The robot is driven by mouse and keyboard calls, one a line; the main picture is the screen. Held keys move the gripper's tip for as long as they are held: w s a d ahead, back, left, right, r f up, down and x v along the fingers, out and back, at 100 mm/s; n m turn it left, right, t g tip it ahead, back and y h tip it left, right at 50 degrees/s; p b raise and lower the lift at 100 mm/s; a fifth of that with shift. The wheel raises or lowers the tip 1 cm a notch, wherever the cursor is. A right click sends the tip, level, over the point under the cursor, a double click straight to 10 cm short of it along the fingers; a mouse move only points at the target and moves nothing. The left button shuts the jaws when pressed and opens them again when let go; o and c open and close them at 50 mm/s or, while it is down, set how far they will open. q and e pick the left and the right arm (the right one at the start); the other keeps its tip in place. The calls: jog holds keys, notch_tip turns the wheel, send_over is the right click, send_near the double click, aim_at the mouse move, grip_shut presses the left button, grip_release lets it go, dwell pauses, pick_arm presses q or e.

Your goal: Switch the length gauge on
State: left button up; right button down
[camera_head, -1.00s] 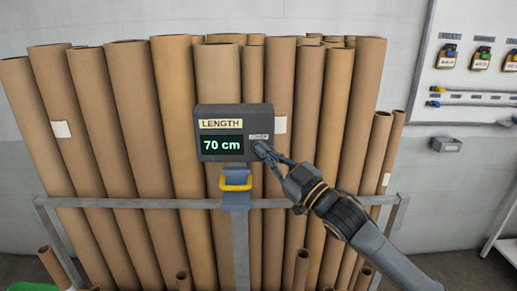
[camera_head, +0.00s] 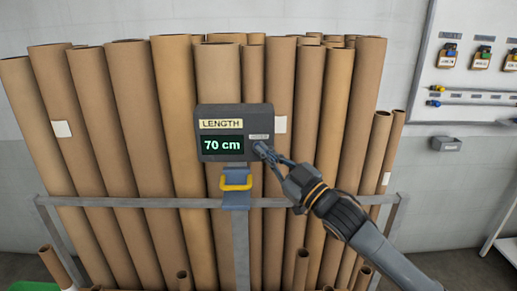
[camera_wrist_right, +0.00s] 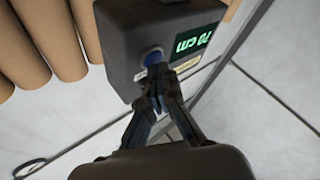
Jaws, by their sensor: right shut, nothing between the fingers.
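The length gauge (camera_head: 234,119) is a dark grey box with a "LENGTH" label, fixed on a post in front of the cardboard tubes. Its display (camera_head: 222,145) is lit and reads "70 cm" in green. My right gripper (camera_head: 262,150) is shut and empty, its fingertips at the lower right of the gauge's front, over the button there. In the right wrist view the gauge (camera_wrist_right: 125,45) fills the top. The blue button (camera_wrist_right: 154,57) shows just beyond the fingertips, partly hidden by them; I cannot tell whether they touch it. My left gripper is not in view.
Tall cardboard tubes (camera_head: 130,120) stand behind a grey rail (camera_head: 120,202). A white board (camera_head: 478,80) with tags and a small grey bin (camera_head: 446,144) are on the right wall.

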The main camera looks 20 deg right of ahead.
jog(key=s, duration=0.2)
jog(key=s+a, duration=0.1)
jog(key=s, duration=0.2)
jog(key=shift+s+a, duration=0.35)
